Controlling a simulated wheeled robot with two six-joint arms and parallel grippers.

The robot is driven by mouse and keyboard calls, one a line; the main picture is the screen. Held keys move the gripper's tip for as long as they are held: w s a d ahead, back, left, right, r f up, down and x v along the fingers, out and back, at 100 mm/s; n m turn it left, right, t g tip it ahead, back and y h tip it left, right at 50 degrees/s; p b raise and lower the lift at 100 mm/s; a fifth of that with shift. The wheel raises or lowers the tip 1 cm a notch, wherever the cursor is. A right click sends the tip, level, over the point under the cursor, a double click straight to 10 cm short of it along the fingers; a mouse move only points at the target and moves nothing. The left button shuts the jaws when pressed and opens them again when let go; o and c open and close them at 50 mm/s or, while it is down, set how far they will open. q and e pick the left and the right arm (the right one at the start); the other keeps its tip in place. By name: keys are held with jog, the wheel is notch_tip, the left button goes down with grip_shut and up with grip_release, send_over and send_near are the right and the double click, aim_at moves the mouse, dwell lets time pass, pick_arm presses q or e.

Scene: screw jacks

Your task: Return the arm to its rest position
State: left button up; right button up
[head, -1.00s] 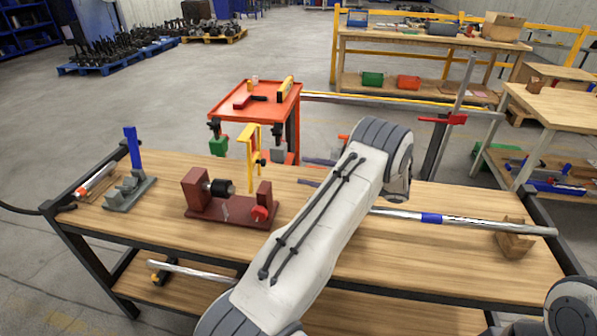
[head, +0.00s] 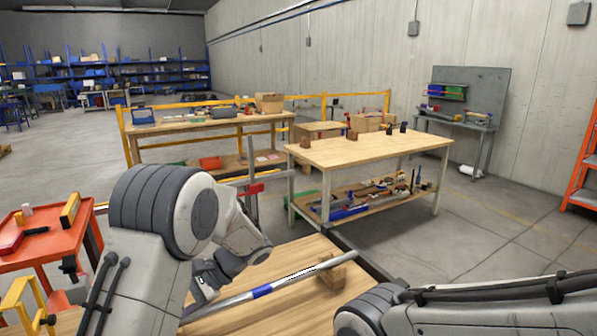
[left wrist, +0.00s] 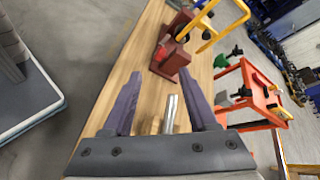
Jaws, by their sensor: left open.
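My left arm rises from the bottom left of the head view, and its wrist and hand hang over the table by a steel bar. In the left wrist view my left gripper (left wrist: 163,98) is open, its two grey fingers spread wide with nothing clamped. The end of a metal bar (left wrist: 170,108) shows in the gap between the fingers; I cannot tell how far below it lies. In the head view the steel bar with a blue band (head: 262,291) rests on a wooden block (head: 332,274). My right arm shows at the lower right; its gripper is out of view.
The wooden table (head: 290,258) lies under the left hand. A red cart (head: 50,243) stands at the left. A dark red fixture (left wrist: 171,50) and a yellow frame (left wrist: 222,22) show in the wrist view. Another workbench (head: 370,150) stands behind, with open floor at the right.

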pick_arm(q)
jog(key=s+d+r+m+t+h+p, duration=0.1)
jog(key=s+d+r+t+h, duration=0.1)
jog(key=s+d+h, duration=0.4)
jog(key=s+d+r+m+t+h+p, duration=0.1)
jog(key=s+d+h, duration=0.5)
jog(key=s+d, duration=0.8)
jog(key=d+r+t+p, duration=0.1)
jog(key=d+t, duration=0.1)
jog(key=d, duration=0.1)
jog(key=shift+s+d, duration=0.2)
jog(key=shift+s, duration=0.15)
